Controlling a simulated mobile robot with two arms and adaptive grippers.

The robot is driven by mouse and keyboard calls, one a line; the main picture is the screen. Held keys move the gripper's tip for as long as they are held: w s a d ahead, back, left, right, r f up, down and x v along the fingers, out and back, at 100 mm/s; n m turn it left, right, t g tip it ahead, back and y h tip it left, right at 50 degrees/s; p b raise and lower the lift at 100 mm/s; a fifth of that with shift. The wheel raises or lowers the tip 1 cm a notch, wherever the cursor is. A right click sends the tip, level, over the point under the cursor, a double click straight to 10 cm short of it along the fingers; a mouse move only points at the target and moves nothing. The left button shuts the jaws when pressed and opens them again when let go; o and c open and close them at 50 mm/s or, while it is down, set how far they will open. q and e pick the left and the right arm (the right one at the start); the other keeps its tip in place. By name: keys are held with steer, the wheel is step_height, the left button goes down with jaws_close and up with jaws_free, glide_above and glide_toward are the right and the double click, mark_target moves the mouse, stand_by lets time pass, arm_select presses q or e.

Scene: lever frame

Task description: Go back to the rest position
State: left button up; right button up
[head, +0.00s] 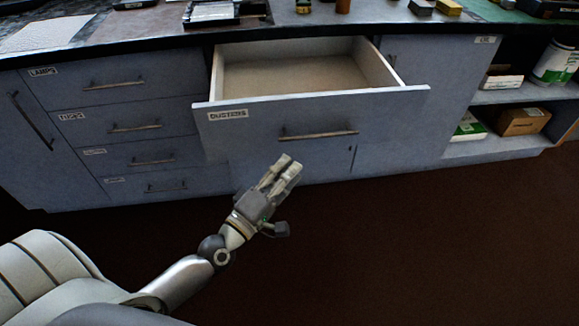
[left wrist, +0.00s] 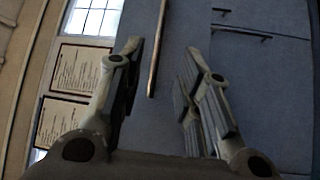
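My left gripper (head: 288,166) is in front of the blue-grey cabinet, below the handle (head: 318,133) of the pulled-out drawer (head: 385,106). In the head view it appears apart from the handle. In the left wrist view the two fingers (left wrist: 165,52) stand apart with nothing between them. A long bar handle (left wrist: 157,48) shows beyond them. My right gripper is in neither view.
The drawer, labelled DUSTERS, sticks out and its visible inside is empty. Closed drawers (head: 135,125) are to the left. Open shelves (head: 495,146) with boxes are at the right. The dark floor (head: 430,245) is clear.

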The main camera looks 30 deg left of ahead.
arm_select(q)
steer(key=s+d+f+m+g, duration=0.1)
steer(key=s+f+m+g, duration=0.3)
steer(key=f, duration=0.7)
steer(key=s+d+f+m+g+y, duration=0.1)
steer(key=s+f+m+g, duration=0.3)
steer(key=f, duration=0.8)
steer(key=s+d+f+m+g, duration=0.1)
steer(key=s+f+m+g, duration=0.35)
steer(key=f, duration=0.65)
steer(key=s+a+f+m+g+y+p, duration=0.1)
steer(key=s+f+m+g, duration=0.1)
steer(key=s+f, duration=0.3)
steer(key=s+a+f+m+g+y, duration=0.1)
steer(key=s+f+m+g+y, duration=0.2)
steer(key=s, duration=0.5)
steer(key=s+a+n+h+p, duration=0.1)
steer(key=s+a+p, duration=0.1)
steer(key=s+p, duration=1.2)
steer(key=shift+s+a+r+g, duration=0.25)
steer(key=shift+a+r+g, duration=0.05)
steer(key=shift+r+g, duration=0.1)
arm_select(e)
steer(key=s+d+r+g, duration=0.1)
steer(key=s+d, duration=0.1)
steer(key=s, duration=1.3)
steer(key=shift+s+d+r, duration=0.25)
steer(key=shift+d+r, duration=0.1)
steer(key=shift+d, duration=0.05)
